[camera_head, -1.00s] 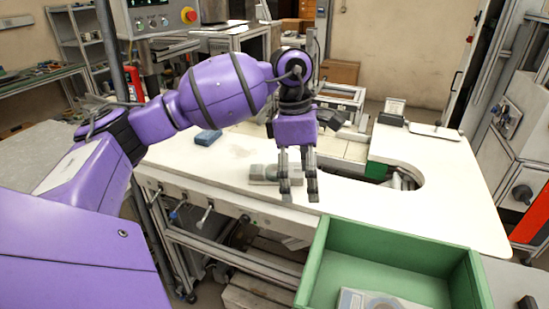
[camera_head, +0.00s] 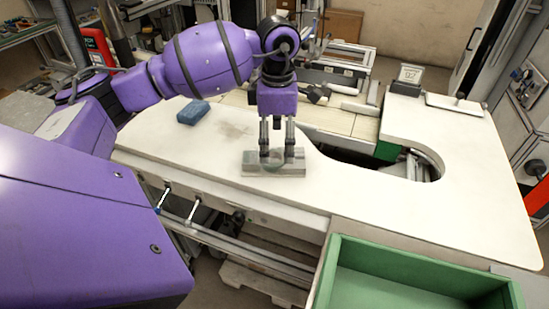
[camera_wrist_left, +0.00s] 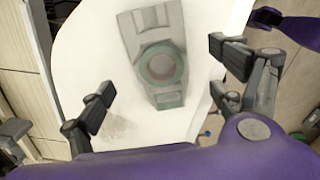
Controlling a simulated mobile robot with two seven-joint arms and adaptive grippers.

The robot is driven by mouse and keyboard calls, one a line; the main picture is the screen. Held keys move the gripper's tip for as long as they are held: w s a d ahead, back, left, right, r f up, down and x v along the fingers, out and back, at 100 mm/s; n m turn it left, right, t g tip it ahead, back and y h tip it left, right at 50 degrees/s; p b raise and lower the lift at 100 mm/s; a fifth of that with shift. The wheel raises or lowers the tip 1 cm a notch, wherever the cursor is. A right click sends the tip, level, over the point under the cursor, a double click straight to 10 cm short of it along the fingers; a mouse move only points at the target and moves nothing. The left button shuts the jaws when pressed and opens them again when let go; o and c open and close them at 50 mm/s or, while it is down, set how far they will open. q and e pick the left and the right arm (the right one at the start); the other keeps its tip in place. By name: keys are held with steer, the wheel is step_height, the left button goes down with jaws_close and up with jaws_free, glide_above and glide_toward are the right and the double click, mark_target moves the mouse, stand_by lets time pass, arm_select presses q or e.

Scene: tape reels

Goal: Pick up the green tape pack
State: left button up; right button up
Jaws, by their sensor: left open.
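The green tape pack (camera_head: 273,170) lies flat on the white table, near its front edge. In the left wrist view it is a long grey block with a greenish ring (camera_wrist_left: 161,66) around a round centre. My left gripper (camera_head: 277,158) points down in the head view, its two fingertips over the pack's far part. In the left wrist view the left gripper (camera_wrist_left: 163,98) is open and empty, with its fingers to either side of the pack and apart from it. Whether the fingertips reach pack height is hard to tell.
A blue block (camera_head: 193,112) lies on the table (camera_head: 400,215) left of the pack. A cut-out in the tabletop is to the right. A green open bin (camera_head: 400,262) stands at the front right. A frame (camera_head: 340,78) stands behind.

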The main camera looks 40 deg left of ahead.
mark_target(275, 157)
arm_select(q)
step_height(275, 157, down, 5)
steer(key=shift+s+a+r+p, duration=0.15)
steer(key=shift+p, duration=0.35)
steer(key=shift+f, duration=0.4)
steer(key=c, duration=1.2)
steer(key=shift+c, duration=0.9)
